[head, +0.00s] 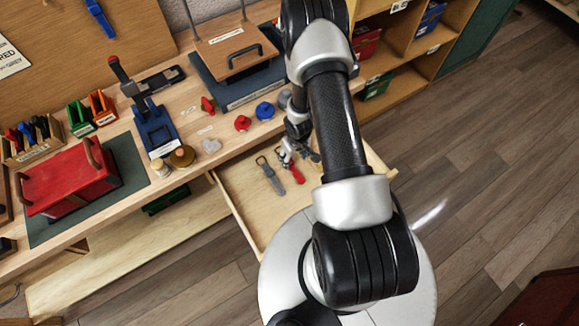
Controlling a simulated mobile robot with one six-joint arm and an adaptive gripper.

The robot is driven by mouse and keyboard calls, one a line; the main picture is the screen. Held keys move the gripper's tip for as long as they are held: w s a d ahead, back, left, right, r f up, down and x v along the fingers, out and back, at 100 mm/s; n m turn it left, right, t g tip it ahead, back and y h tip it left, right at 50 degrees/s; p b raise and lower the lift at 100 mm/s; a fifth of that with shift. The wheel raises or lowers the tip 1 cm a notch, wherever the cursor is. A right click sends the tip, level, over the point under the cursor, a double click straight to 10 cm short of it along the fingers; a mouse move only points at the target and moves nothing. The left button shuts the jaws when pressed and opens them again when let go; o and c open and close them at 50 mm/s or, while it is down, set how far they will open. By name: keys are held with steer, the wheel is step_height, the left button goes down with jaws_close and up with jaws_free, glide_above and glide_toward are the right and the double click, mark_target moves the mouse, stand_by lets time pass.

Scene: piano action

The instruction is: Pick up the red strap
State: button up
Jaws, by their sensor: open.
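The red strap (296,174) lies in the open wooden drawer (238,196), beside a grey strap (271,177) on its left. My gripper (287,158) is open and sits over the drawer, close to the upper end of the red strap. The gripper shows small and partly behind my arm, so I cannot tell whether its fingers touch the strap. Part of the drawer's right side is hidden by my arm.
The workbench above the drawer carries red (242,123) and blue (265,111) round knobs, a blue press-like tool (156,130) and a red box (70,182). A blue strap (101,18) hangs on the back board. Wooden floor lies open at right.

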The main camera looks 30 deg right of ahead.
steer(key=f, duration=0.2)
steer(key=w+f+b, duration=0.1)
steer(key=f, duration=0.1)
steer(key=f+b, duration=0.1)
steer(key=f, duration=0.1)
steer(key=shift+w+a+f, duration=0.2)
steer(key=shift+w, duration=0.05)
steer(key=shift+c, duration=0.6)
steer(key=c, duration=1)
steer(key=shift+r, duration=0.1)
steer(key=shift+c, duration=0.2)
steer(key=shift+r+p, duration=0.4)
steer(key=shift+r, duration=0.15)
steer(key=s, duration=1.3)
steer(key=shift+s+d, duration=0.25)
step_height(320, 180, up, 14)
steer(key=p, duration=0.4)
steer(key=shift+w, duration=0.25)
